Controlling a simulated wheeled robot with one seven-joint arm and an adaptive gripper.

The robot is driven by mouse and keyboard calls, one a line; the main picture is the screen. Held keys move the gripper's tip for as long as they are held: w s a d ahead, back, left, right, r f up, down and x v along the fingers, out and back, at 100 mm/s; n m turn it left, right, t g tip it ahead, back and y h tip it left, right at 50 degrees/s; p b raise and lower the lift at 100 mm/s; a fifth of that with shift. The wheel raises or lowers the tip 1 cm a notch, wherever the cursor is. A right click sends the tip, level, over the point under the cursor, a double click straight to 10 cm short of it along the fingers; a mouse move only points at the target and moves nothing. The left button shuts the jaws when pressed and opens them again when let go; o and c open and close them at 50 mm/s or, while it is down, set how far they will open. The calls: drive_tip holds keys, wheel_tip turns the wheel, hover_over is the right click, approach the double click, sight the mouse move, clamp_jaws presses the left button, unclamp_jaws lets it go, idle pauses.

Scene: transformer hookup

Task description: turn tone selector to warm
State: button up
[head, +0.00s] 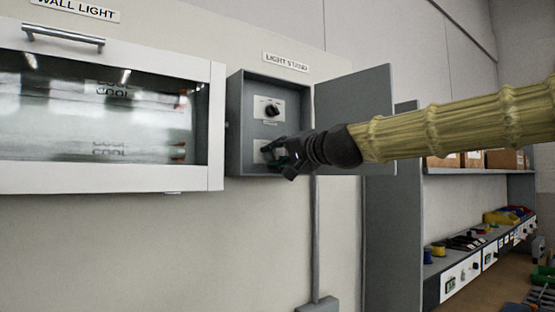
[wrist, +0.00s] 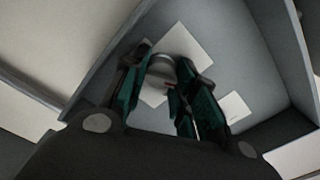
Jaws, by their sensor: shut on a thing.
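An open grey box (head: 240,125) labelled "LIGHT STAND" is on the wall in the head view. It holds an upper plate with a dark round knob (head: 272,110) and a lower plate with another knob. My gripper (head: 272,152) reaches into the box at the lower plate and hides most of it. In the wrist view the fingers (wrist: 160,92) are closed on both sides of the grey lower knob (wrist: 161,70), which has a small red mark by it. The writing on the plates is too small to read, so I cannot tell which setting it points to.
The box's door (head: 355,95) stands open to the right, behind my arm. A white glass-fronted cabinet (head: 215,120) under a "WALL LIGHT" sign is at left, with tubes marked "COOL" inside. Shelves (head: 480,172) with boxes and parts are at far right.

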drive_tip(key=shift+a+f+n, duration=0.1)
drive_tip(key=shift+f+n, duration=0.15)
drive_tip(key=shift+n, duration=0.05)
drive_tip(key=o, duration=0.8)
drive_tip(key=shift+r, duration=0.1)
drive_tip(key=shift+c, duration=0.2)
drive_tip(key=shift+s, duration=0.1)
drive_tip(key=v, duration=1.2)
